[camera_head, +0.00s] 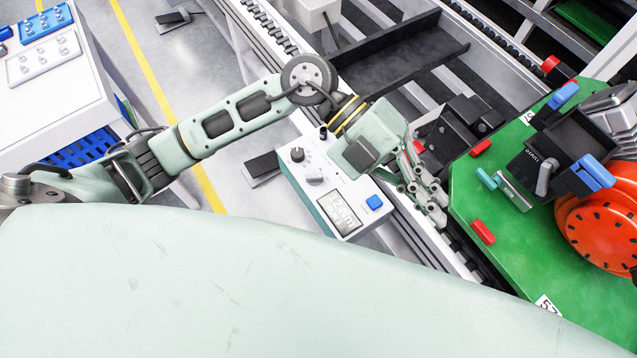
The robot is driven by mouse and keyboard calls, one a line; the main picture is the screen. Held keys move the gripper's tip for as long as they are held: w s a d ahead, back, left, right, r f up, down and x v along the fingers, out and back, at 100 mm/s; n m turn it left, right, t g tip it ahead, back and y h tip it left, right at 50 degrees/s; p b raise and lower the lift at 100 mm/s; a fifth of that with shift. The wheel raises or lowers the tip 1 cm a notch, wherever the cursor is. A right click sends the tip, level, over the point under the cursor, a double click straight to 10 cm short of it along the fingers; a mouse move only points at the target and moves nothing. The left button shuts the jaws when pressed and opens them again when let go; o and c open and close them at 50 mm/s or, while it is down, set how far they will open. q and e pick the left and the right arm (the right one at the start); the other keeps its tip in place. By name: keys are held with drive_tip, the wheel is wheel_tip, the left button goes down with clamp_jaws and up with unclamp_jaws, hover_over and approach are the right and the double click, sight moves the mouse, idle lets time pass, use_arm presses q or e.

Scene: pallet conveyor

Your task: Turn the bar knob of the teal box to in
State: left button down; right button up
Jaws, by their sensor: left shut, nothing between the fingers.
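The teal box (352,190) stands in the middle of the head view, with a pale top panel and a teal edge. Its panel carries a dark knob (297,154), a grey block-like knob (314,177), a display (340,213) and a blue button (374,202). The grey one looks like the bar knob; its marks are too small to read. My left gripper (432,196) is shut and empty, to the right of the box and apart from both knobs. My left wrist covers the box's upper right part. My right gripper is not in view.
A green pallet (520,255) with an orange round machine part (602,222), blue-handled clamps and red blocks lies right of my gripper. Conveyor rails run behind the box. A white cabinet (55,110) stands at the left. Grey floor with a yellow line is open between.

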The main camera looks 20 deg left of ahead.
use_arm(q)
drive_tip(key=w+a+f+y, duration=0.2)
drive_tip(key=a+f+y, duration=0.4)
drive_tip(key=a+f, duration=0.25)
drive_tip(key=n+t+y, duration=0.2)
drive_tip(key=y, duration=0.3)
hover_over(314, 178)
drive_tip(key=s+d, duration=0.2)
drive_tip(key=s, duration=0.2)
wheel_tip(314, 178, down, 2)
drive_tip(key=shift+g, duration=0.3)
drive_tip(key=x, duration=0.9)
drive_tip(key=shift+w+f+p, duration=0.2)
drive_tip(key=shift+f+p, duration=0.05)
drive_tip(key=shift+p, duration=0.05)
drive_tip(key=w, duration=0.1)
drive_tip(key=w+a, duration=0.1)
drive_tip(key=shift+w+f+p, duration=0.3)
drive_tip(key=shift+w+a, duration=0.2)
drive_tip(key=shift+w, duration=0.3)
drive_tip(key=shift+w+d+n+p, duration=0.1)
drive_tip(key=shift+n+p, duration=0.3)
drive_tip(key=shift+n, duration=0.1)
